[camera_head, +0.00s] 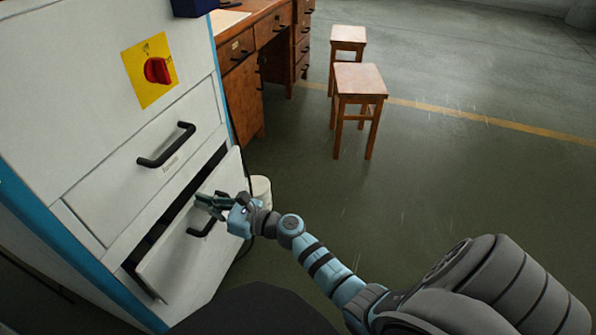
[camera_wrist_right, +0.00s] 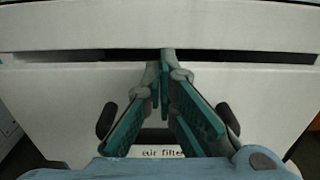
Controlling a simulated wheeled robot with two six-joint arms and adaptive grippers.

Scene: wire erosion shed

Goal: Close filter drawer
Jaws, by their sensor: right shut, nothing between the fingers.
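The filter drawer (camera_head: 176,262) is the lower white drawer of the machine cabinet, and it stands partly out with a dark gap above its front. Its black handle (camera_head: 203,229) is partly behind my right gripper (camera_head: 212,204). In the right wrist view, the drawer front (camera_wrist_right: 60,100) shows an "air filter" label, partly hidden by the gripper. My right gripper is shut and empty, with its fingertips at the upper edge of the drawer front, above the handle. I cannot tell if they touch it. My left gripper is not in view.
The cabinet has an upper drawer with a black handle (camera_head: 166,146) and a red rotary switch (camera_head: 158,70) on a yellow plate. A whitish bin (camera_head: 262,190) stands behind the gripper. A wooden desk (camera_head: 243,90) and two stools (camera_head: 360,82) stand farther back. The floor at right is clear.

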